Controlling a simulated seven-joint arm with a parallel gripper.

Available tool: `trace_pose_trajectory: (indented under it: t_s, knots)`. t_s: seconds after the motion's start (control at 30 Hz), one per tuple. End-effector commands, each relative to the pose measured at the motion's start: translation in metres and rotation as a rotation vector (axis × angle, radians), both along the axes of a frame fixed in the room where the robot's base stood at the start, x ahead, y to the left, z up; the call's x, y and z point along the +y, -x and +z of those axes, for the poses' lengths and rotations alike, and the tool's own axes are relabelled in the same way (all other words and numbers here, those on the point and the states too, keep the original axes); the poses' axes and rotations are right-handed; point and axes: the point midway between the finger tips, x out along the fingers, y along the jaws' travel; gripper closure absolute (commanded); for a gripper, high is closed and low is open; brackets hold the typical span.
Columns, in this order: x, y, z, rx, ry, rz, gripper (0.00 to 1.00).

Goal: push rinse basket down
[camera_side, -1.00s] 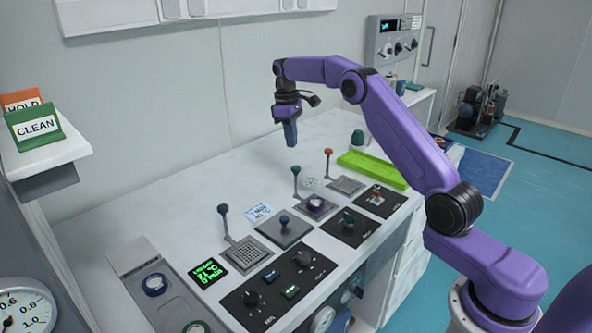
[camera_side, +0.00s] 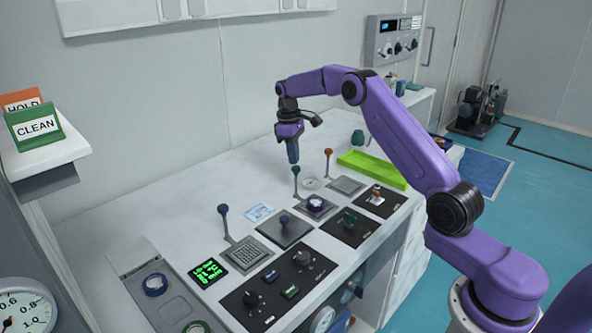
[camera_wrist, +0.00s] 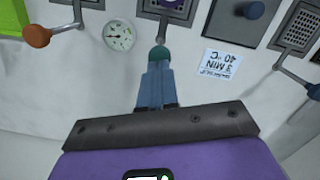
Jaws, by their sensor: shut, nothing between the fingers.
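Three baskets with ball-topped handles stand in a row on the bench, and no readable label tells which is the rinse basket. The middle basket (camera_side: 316,205) holds a purple-ringed item, and its handle has a teal knob (camera_side: 296,170). My gripper (camera_side: 293,161) is shut and empty, pointing down right above this teal knob. In the wrist view, my fingertips (camera_wrist: 157,68) are close together at the edge of the teal knob (camera_wrist: 159,54). I cannot tell whether they touch it. The middle basket (camera_wrist: 170,8) is cut off by the wrist view's top edge.
A blue-knobbed handle (camera_side: 223,209) with its mesh basket (camera_side: 247,254) stands left, an orange-knobbed handle (camera_side: 328,152) right. A round dial (camera_side: 310,183) and a printed card (camera_side: 259,212) lie nearby. A green tray (camera_side: 372,169) lies farther right. The bench behind the handles is clear.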

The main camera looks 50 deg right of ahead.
Motion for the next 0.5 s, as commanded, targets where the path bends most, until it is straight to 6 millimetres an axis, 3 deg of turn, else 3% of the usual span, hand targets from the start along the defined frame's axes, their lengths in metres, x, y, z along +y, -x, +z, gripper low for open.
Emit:
trace_pose_trajectory:
  t_s: [0.2, 0.5]
  knots:
    - [-0.001, 0.001, -0.013, 0.0, 0.0, 0.0, 1.0]
    - [-0.001, 0.002, -0.015, 0.0, 0.0, 0.0, 1.0]
